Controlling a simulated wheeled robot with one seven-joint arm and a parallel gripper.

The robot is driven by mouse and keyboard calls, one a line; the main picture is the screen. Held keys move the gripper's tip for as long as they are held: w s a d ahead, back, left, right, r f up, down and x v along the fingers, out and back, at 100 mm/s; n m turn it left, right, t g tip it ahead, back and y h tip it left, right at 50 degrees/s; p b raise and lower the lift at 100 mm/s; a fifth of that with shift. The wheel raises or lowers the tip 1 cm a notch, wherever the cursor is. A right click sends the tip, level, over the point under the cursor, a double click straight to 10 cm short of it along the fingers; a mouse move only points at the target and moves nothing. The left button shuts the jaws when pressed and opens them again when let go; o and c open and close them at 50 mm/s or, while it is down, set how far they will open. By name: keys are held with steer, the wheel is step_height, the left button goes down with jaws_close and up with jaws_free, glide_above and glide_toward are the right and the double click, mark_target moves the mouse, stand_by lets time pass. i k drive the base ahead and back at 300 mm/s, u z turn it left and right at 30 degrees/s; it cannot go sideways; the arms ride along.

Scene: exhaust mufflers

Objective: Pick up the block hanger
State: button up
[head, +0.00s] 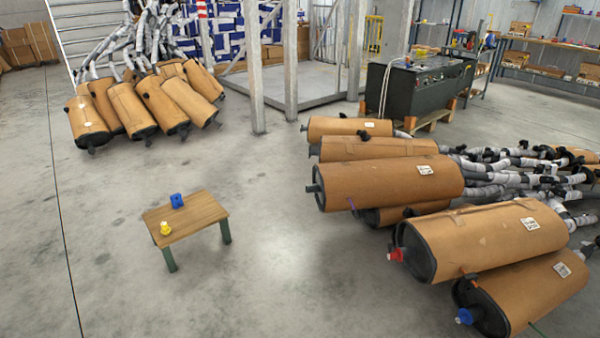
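A small low table (203,212) with a wooden top and dark green legs stands on the floor left of the middle. A small blue block-shaped piece (177,201) sits near its back edge; it looks like the block hanger, but it is too small to tell for certain. A small yellow piece (165,228) with a wider base stands near the table's front left corner. The two pieces are apart. My gripper does not show in the head view.
Large brown mufflers (390,180) with wrapped pipes lie piled on the right. Another muffler pile (140,105) lies at the back left. Grey posts (290,60) and a dark machine bench (415,85) stand behind. The concrete floor (270,280) around the table is clear.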

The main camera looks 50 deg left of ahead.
mark_target(176, 200)
steer(key=u, duration=2.6)
